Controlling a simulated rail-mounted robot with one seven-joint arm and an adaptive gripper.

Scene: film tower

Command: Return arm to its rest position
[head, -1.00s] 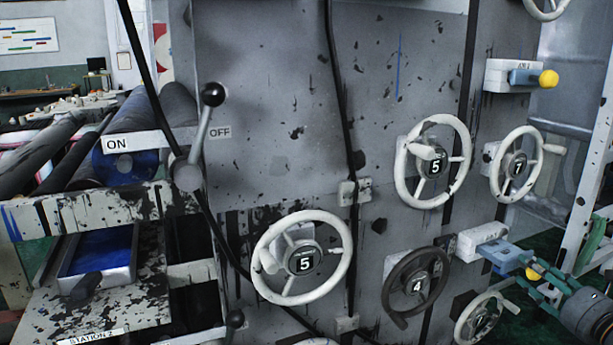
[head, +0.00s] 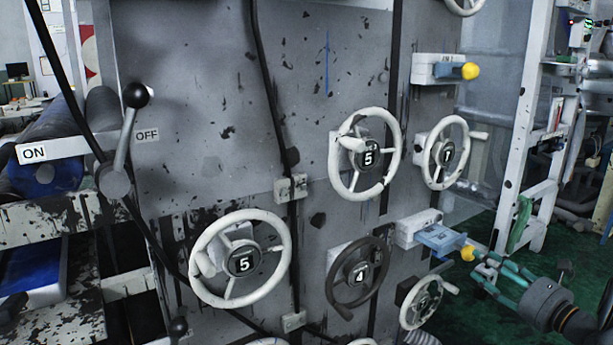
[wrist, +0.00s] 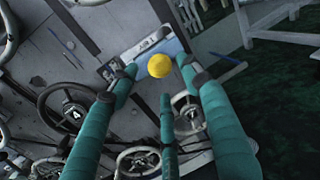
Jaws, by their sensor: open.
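My gripper (head: 482,268), with teal fingers, is at the lower right of the head view. Its open fingers point left toward the lower yellow knob (head: 467,253) on a blue slide at a white box (head: 418,228). In the wrist view the yellow knob (wrist: 159,65) appears between the spread fingertips (wrist: 158,82), with the labelled box (wrist: 150,45) behind it. The fingers are not closed on it, and the fingertips look just short of the knob. Whether any finger touches it cannot be told.
An upper yellow knob (head: 470,71) sits above. An ON/OFF lever (head: 125,135) is at left. A white frame (head: 525,130) stands at right over open green floor (head: 500,225).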

